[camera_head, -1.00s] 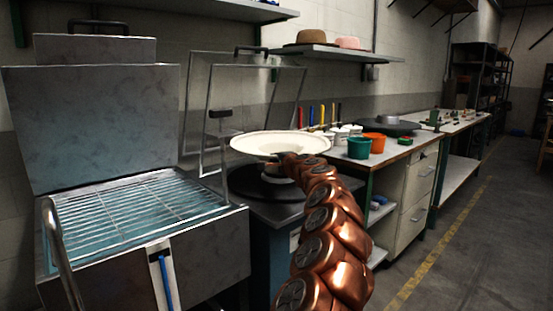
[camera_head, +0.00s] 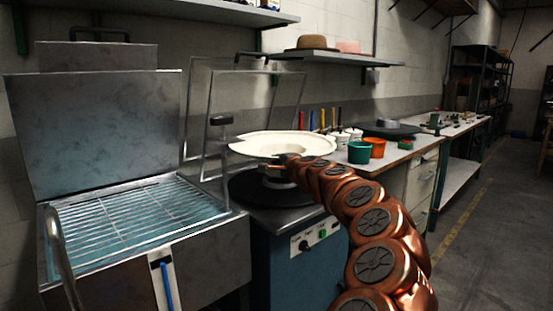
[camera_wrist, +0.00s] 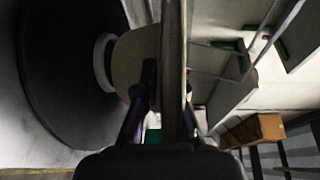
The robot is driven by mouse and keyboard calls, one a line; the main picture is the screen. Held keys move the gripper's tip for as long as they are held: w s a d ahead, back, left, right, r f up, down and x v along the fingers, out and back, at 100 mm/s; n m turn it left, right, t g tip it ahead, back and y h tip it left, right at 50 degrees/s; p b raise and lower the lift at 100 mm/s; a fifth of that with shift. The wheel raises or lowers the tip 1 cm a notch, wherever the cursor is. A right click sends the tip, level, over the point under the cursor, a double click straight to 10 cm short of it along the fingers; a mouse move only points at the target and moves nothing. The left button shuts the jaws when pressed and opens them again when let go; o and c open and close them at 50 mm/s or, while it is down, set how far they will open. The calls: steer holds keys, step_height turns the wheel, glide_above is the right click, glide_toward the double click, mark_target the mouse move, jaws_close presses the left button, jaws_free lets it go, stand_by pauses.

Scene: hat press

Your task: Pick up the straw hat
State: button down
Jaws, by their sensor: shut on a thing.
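The straw hat (camera_head: 245,145) is pale cream with a wide brim. In the head view it lies brim up, with the crown opening facing upward, above the round black plate (camera_head: 262,194) of the press. My gripper (camera_head: 284,160) is shut on the near edge of the brim. In the wrist view the brim (camera_wrist: 173,50) shows edge-on between the two dark fingers of my gripper (camera_wrist: 163,108). The crown (camera_wrist: 135,60) is toward the black plate (camera_wrist: 60,70) and a pale ring (camera_wrist: 104,62). I cannot tell whether the crown touches the ring.
A metal basin with a wire grille (camera_head: 130,215) stands at left. A glass frame (camera_head: 215,100) is behind the hat. Teal (camera_head: 359,152) and orange (camera_head: 375,147) cups stand on the bench at right. Two hats (camera_head: 312,43) sit on the wall shelf. The floor at right is clear.

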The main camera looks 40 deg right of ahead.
steer(key=s+a, duration=0.1)
steer(key=s, duration=0.1)
steer(key=s+a, duration=0.2)
steer(key=s+a+r, duration=0.1)
steer(key=s+a, duration=0.1)
steer(key=shift+a+p, duration=0.2)
steer(key=shift+p, duration=0.15)
steer(key=shift+s+a, duration=0.35)
steer(key=shift+a, duration=0.05)
